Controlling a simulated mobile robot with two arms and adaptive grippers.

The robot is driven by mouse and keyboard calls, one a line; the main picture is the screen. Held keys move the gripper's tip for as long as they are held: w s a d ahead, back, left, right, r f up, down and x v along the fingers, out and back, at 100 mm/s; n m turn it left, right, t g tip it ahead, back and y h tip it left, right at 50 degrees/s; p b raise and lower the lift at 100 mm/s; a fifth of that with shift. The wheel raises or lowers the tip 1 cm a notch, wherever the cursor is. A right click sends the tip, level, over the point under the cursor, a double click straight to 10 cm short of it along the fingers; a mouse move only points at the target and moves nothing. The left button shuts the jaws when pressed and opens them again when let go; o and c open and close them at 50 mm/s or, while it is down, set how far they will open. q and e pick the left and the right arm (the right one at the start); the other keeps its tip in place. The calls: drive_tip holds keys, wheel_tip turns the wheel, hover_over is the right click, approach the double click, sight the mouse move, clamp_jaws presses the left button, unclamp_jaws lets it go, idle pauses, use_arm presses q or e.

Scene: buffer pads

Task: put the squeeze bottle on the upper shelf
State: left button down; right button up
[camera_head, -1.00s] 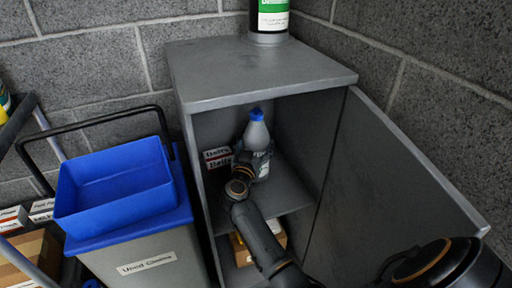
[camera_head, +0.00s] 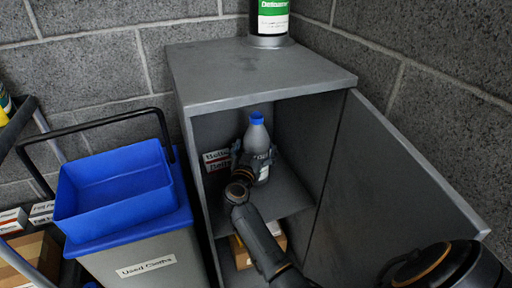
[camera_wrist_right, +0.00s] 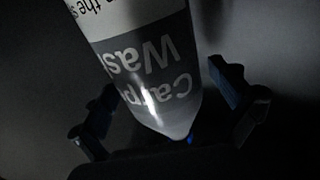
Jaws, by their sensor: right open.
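The squeeze bottle (camera_head: 257,136), grey-white with a blue cap, stands upright inside the grey cabinet, on its upper shelf (camera_head: 283,193). My right gripper (camera_head: 253,159) reaches in at the bottle's front, open, with a finger on either side of the bottle. In the right wrist view, the bottle (camera_wrist_right: 150,65) appears upside down with its label text showing. The fingers of the right gripper (camera_wrist_right: 168,105) are spread beside it, with a visible gap at the right finger. The bottle's base is partly hidden. My left gripper is out of view.
Small labelled boxes (camera_head: 215,160) stand left of the bottle. The cabinet door (camera_head: 395,190) is open at the right. A cardboard box (camera_head: 243,252) sits on the lower level. A dark container (camera_head: 271,20) stands on top. A blue-lidded bin (camera_head: 165,245) is at the left.

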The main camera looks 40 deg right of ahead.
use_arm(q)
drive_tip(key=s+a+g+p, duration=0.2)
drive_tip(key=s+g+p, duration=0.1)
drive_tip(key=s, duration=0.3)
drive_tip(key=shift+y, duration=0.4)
use_arm(e)
drive_tip(key=v, duration=1.2)
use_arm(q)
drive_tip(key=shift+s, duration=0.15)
use_arm(e)
drive_tip(key=shift+s, duration=0.1)
